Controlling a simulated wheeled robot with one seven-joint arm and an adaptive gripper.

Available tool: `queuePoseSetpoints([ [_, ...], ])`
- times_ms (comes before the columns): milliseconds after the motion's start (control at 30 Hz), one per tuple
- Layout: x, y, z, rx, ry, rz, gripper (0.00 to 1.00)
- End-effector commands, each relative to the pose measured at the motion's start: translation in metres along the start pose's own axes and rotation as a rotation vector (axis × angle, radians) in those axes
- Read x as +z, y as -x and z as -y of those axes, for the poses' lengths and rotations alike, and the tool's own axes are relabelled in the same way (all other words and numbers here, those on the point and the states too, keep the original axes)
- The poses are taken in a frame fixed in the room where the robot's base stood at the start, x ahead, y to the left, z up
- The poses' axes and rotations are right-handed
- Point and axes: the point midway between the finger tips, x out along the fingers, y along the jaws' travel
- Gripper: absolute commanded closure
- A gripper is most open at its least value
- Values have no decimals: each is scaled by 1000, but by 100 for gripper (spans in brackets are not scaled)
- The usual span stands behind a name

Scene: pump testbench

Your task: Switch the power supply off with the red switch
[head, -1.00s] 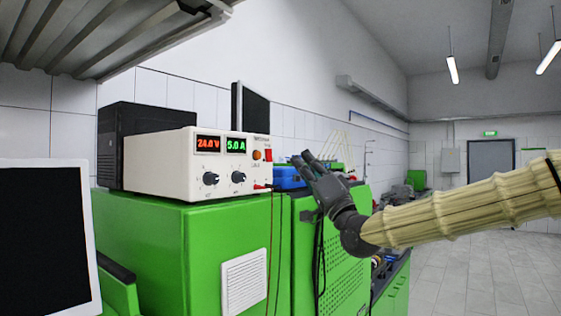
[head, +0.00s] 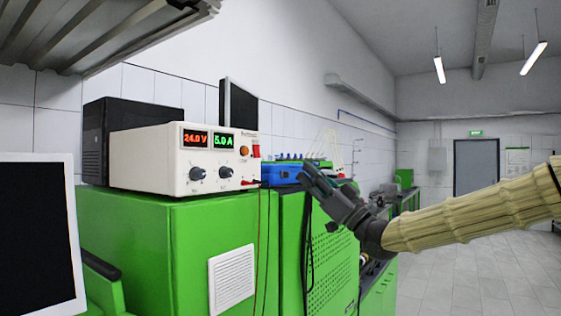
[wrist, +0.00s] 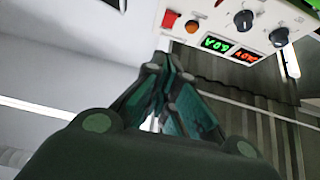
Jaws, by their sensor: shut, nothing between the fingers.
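The power supply (head: 160,172) is a cream box on a green cabinet, with its displays lit at 24.0 V and 5.0 A.
The green cabinet (head: 140,250) carries the power supply, and red and black leads hang down its front. A blue case (head: 280,174) sits behind the gripper. A dark monitor (head: 40,240) stands at left, and a metal shelf (head: 100,30) hangs overhead. Open floor lies at right.

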Motion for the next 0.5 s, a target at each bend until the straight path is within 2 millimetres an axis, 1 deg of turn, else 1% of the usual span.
queuePoseSetpoints([
  [167, -2, -20, 0, 0, -1, 0, 100],
  [500, -3, -76, 0, 0, -1, 0, 100],
])
